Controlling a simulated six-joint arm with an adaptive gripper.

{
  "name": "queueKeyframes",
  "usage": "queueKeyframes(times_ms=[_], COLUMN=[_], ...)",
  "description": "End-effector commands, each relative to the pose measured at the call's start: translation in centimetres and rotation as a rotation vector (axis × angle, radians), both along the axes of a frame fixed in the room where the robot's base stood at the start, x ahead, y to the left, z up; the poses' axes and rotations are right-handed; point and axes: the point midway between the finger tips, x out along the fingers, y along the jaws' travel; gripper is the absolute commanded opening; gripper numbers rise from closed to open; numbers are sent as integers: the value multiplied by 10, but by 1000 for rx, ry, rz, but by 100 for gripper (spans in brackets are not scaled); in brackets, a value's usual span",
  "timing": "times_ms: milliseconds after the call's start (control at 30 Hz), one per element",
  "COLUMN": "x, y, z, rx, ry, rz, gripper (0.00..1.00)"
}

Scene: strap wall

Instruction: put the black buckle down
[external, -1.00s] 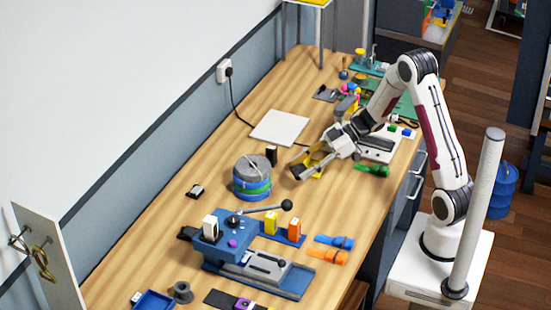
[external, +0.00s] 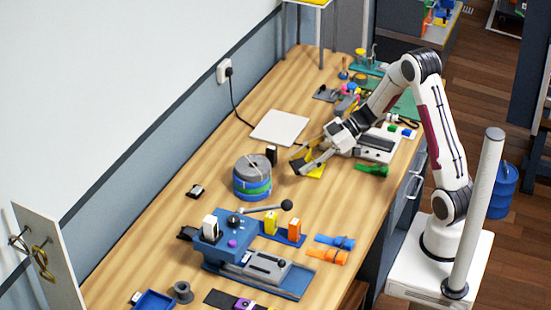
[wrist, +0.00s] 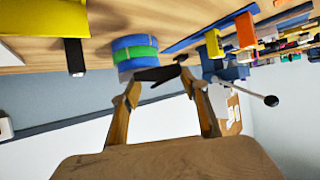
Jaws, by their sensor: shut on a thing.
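My gripper (external: 300,164) is low over the bench, right of the strap rolls, in the external view. In the wrist view my gripper (wrist: 160,78) has its two fingers on either side of a dark, flat piece, which looks like the black buckle (wrist: 159,74). It is held between the fingertips, clear of the strap rolls behind it.
The grey, green and blue strap rolls (external: 252,178) stand left of my gripper. A small black block (external: 272,155) stands close by, and a yellow piece (external: 317,171) lies beneath my gripper. The blue lever fixture (external: 222,238) is nearer the front. A white plate (external: 279,127) lies behind.

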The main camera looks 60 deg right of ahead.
Motion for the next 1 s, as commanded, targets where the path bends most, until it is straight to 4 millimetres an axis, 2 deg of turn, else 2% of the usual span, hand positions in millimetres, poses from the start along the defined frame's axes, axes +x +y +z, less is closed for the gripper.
queueKeyframes(times_ms=[167,367,567,800,1000], x=[13,47,95,149,183], y=[-9,-37,-81,-142,-190], z=[0,1,6,14,20], rx=[0,-2,-1,0,1], ry=[-1,-2,-2,-3,-2], rz=[-33,-132,-288,-510,-694], gripper=[18,18,18,18,18])
